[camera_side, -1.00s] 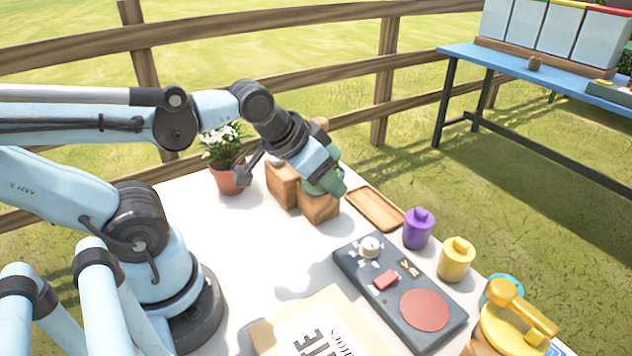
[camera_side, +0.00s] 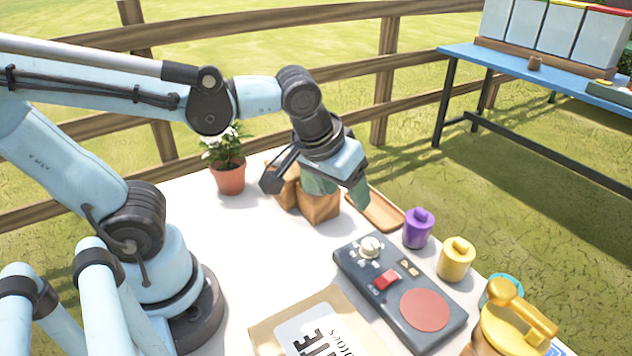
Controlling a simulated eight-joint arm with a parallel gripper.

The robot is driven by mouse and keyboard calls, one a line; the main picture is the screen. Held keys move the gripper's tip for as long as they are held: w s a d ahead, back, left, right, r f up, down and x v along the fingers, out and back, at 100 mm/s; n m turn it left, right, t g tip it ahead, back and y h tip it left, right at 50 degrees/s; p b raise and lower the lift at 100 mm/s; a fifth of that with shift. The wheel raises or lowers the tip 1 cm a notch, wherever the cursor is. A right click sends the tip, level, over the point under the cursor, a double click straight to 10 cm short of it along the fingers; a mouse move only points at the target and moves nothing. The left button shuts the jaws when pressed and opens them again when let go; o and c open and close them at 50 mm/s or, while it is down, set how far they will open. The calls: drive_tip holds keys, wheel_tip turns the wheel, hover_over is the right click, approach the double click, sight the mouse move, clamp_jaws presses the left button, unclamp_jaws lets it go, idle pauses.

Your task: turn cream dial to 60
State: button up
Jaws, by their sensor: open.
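The cream dial (camera_side: 370,246) sits at the far left end of a dark grey control panel (camera_side: 350,266) on the white table. Small white marks ring the dial, too small to read. A red switch (camera_side: 386,279) and a large red disc (camera_side: 424,310) are on the same panel. My gripper (camera_side: 340,195) is open and empty, pointing downward, above and behind the panel and apart from the dial. It partly hides the wooden blocks behind it.
A potted white flower (camera_side: 229,176), wooden blocks (camera_side: 318,207) and a wooden tray (camera_side: 384,212) stand behind. Purple (camera_side: 418,230) and yellow (camera_side: 456,262) jars stand right of the panel. A yellow-lidded container (camera_side: 505,325) and a paper bag (camera_side: 275,325) are in front.

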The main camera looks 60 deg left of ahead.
sight(370, 243)
drive_tip(key=d+n+g+y, duration=0.2)
drive_tip(key=d+n+y, duration=0.1)
drive_tip(key=d+n, duration=0.35)
drive_tip(key=shift+m, duration=0.35)
drive_tip(key=shift+w+d+x, duration=0.15)
drive_tip(key=shift+x, duration=1.8)
drive_tip(key=shift+w+d+x, duration=0.1)
drive_tip(key=shift+w+x, duration=0.1)
drive_tip(key=shift+x, duration=1.8)
drive_tip(key=shift+w+d+x, duration=0.15)
drive_tip(key=shift+x, duration=1.8)
drive_tip(key=shift+c, duration=0.2)
drive_tip(key=c, duration=1)
